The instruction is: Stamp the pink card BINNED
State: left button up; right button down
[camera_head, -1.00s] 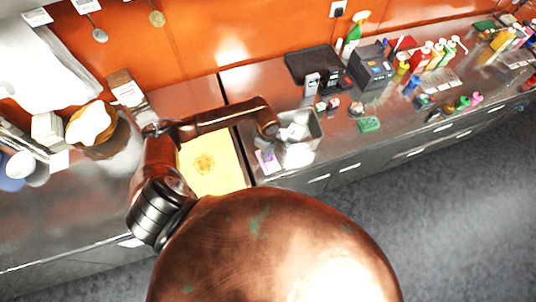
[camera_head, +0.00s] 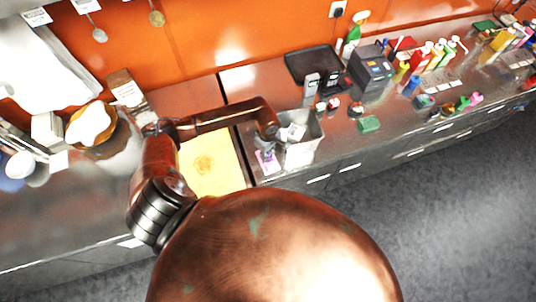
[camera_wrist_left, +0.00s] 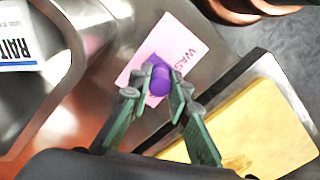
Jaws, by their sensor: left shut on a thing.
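The pink card (camera_wrist_left: 187,50) lies on the steel counter under my left gripper, with printed letters starting "WAS" on its visible end. It shows small in the head view (camera_head: 268,166). My left gripper (camera_wrist_left: 160,88) is shut on a purple stamp (camera_wrist_left: 160,74), held over the card. I cannot tell whether the stamp's lower face touches the card. The fingers and stamp hide the middle of the card. Any stamped mark is hidden or too small to tell. My right gripper is in neither view now.
A yellow board (camera_head: 210,172) lies on the other side. Small bottles and a black tray (camera_head: 312,62) are farther right.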

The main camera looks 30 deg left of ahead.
pick_arm(q)
notch_tip(320, 180, up, 2)
jog(key=shift+a+p, duration=0.1)
jog(key=shift+p, duration=0.4)
jog(key=shift+r+p, duration=0.95)
jog(key=shift+r, duration=1.45)
